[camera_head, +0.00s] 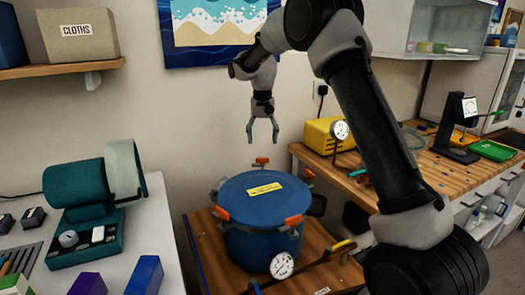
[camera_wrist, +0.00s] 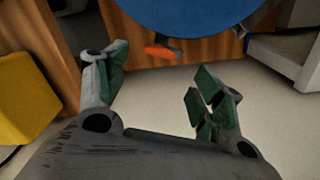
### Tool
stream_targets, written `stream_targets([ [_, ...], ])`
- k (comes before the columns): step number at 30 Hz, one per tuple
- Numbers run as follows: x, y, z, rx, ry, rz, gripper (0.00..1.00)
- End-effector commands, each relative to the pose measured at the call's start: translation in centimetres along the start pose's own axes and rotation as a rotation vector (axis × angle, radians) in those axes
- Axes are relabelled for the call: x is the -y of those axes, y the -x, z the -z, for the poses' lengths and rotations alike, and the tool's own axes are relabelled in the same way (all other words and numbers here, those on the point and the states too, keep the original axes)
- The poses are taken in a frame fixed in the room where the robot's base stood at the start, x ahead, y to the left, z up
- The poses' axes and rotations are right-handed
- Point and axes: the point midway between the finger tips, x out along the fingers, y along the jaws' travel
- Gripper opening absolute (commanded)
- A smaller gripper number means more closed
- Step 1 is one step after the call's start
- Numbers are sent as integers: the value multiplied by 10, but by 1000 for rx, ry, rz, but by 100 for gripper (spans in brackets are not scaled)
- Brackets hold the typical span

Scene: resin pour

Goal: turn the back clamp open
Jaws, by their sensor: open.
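The blue round pot (camera_head: 262,240) has a blue lid (camera_head: 240,190) with a yellow label, ringed by several orange-handled clamps. The back clamp (camera_head: 261,161) is at the lid's far edge. My gripper (camera_head: 263,136) hangs pointing down above and behind the lid, its fingers spread, empty and apart from the clamp. In the wrist view, the lid (camera_wrist: 190,14) fills the top, and one orange clamp handle (camera_wrist: 159,52) shows at its edge, beyond the gap between my open fingers (camera_wrist: 155,82). It appears to be the back clamp.
The pot stands on a wooden stand (camera_head: 215,255) with a gauge (camera_head: 281,265) in front. A bench with a yellow box (camera_head: 325,135) is at right. A white table with a green machine (camera_head: 85,205) is at left. A wall stands behind my gripper.

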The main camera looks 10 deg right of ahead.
Motion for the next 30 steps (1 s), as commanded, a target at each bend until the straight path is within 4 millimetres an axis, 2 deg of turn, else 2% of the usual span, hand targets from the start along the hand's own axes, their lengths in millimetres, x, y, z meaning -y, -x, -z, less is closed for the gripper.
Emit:
stream_targets([
  [3, 0, 21, 0, -1, 0, 0, 68],
  [9, 0, 39, 0, 0, 0, 0, 68],
  [19, 0, 40, 0, 0, 3, 0, 68],
  [23, 1, 36, 2, -10, 74, 5, 68],
  [26, -8, 8, -17, 35, 135, -14, 68],
  [27, -15, 3, -30, 50, 164, -19, 68],
  [30, -38, 10, -67, 60, 222, -20, 68],
])
